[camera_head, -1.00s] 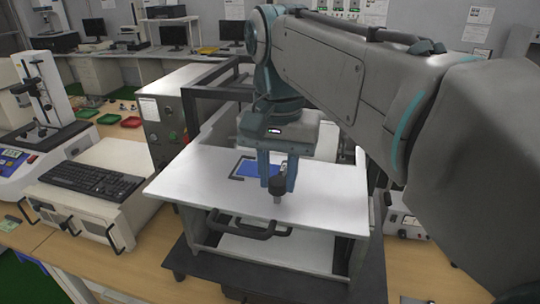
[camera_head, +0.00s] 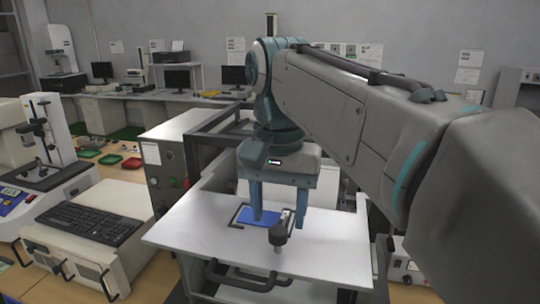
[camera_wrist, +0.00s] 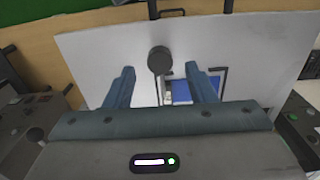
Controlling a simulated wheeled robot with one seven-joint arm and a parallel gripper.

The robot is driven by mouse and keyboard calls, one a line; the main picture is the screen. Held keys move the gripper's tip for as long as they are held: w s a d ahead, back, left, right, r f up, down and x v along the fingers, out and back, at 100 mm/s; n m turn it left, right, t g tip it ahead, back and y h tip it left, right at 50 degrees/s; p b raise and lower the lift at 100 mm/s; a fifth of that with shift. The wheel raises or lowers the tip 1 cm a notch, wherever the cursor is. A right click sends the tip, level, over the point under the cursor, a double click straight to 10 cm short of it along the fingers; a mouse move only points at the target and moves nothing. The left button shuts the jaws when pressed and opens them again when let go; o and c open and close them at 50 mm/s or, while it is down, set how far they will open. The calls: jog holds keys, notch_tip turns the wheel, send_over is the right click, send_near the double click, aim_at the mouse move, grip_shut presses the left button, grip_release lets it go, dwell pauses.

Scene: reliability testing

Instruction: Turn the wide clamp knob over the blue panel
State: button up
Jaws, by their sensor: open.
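The clamp knob (camera_head: 278,235) is a dark, wide round head on a pale stem, upright on the white plate (camera_head: 190,240). It also shows in the wrist view (camera_wrist: 159,61). The blue panel (camera_head: 259,216) lies on the plate just behind the knob, partly hidden by a finger; it shows in the wrist view too (camera_wrist: 181,92). My gripper (camera_head: 279,226) is open and empty, its two blue fingers wide apart. In the wrist view (camera_wrist: 159,68) the knob lies centred between the fingertip lines, apart from both fingers.
A dark bracket (camera_head: 236,214) borders the blue panel. A control box (camera_head: 170,165) stands behind left, and a keyboard (camera_head: 90,222) lies on a unit at left. The plate's left part is clear.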

aim_at(278, 230)
notch_tip(278, 230, up, 11)
jog(key=p, duration=0.1)
dwell(0.3)
